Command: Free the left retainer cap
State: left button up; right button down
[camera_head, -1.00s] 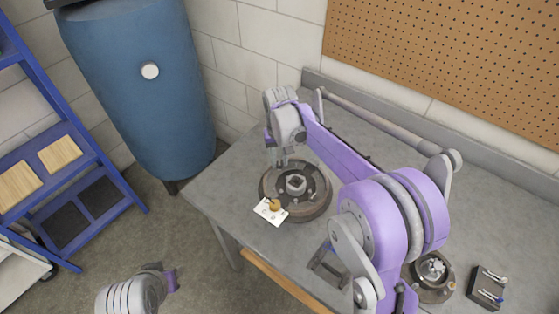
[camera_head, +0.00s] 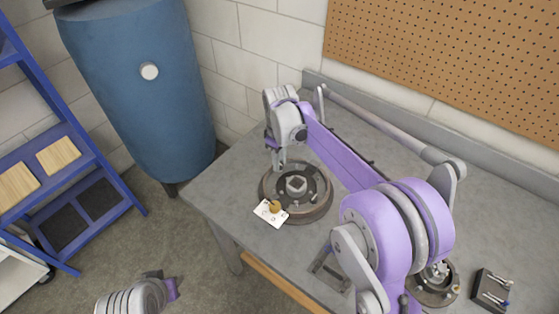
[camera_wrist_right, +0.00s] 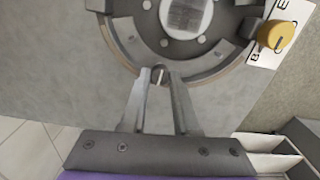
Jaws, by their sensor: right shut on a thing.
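A round dark brake assembly (camera_head: 318,207) lies on the bench with a square hub in its centre. My right gripper (camera_head: 280,169) reaches down over its far left edge. In the right wrist view the gripper (camera_wrist_right: 160,82) has its two fingers closed in on a small round slotted piece, apparently the left retainer cap (camera_wrist_right: 160,75), at the rim of the assembly (camera_wrist_right: 112,42). The cap is too small to make out in the head view. My left arm shows at the lower left, but its fingers cannot be seen.
A white lettered card with a yellow knob (camera_head: 274,207) lies by the assembly's near left edge. A second hub (camera_head: 437,285), partly behind my right arm, and a dark block with bolts (camera_head: 490,290) are at the right. A small frame (camera_head: 328,270) lies nearer.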

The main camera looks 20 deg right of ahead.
jog(key=shift+n, duration=0.5)
jog(key=c, duration=0.6)
grip_release()
jog(key=shift+c, duration=0.2)
notch_tip(320, 180, up, 11)
jog(key=shift+p, duration=0.3)
jog(key=shift+s, duration=0.15)
